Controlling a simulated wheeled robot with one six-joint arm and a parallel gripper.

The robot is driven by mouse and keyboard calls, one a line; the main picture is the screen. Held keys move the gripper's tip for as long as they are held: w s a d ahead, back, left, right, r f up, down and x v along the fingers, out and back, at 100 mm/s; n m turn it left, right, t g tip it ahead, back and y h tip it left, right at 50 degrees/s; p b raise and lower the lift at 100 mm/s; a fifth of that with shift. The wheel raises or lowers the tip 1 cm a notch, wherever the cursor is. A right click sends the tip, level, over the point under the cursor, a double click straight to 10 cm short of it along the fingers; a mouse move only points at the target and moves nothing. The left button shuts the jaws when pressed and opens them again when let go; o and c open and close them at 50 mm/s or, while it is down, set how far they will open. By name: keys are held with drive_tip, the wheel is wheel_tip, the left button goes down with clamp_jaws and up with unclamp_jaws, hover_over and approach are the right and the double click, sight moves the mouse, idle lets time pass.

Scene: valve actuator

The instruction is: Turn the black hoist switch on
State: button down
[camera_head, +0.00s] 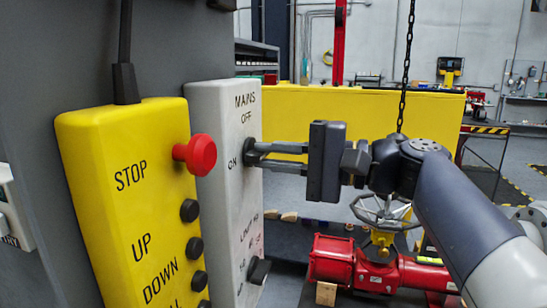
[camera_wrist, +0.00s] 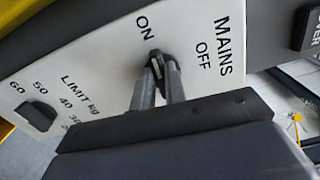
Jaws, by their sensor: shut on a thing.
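The black hoist switch (camera_head: 249,157) is a small knob on the pale grey box (camera_head: 225,115), beside the printed words MAINS, OFF and ON. It also shows in the wrist view (camera_wrist: 154,57), just below the word ON, with OFF to its right. My gripper (camera_head: 262,154) reaches in from the right in the head view, its two slim fingers closed around the knob. In the wrist view the fingertips (camera_wrist: 158,72) converge on the knob from below and partly hide it. I cannot tell exactly which way the knob points.
A yellow control box (camera_head: 90,165) with a red stop button (camera_head: 196,155) and black buttons stands close left of the pale box. A black limit dial (camera_wrist: 35,117) sits lower on the pale box. A handwheel valve (camera_head: 383,212) with red parts lies below my arm.

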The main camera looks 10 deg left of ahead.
drive_tip(key=c, duration=1.4)
unclamp_jaws()
drive_tip(key=shift+c, duration=0.2)
drive_tip(key=d, duration=1)
drive_tip(key=shift+s+d, duration=0.4)
drive_tip(key=a, duration=1)
drive_tip(key=shift+w+a, duration=0.4)
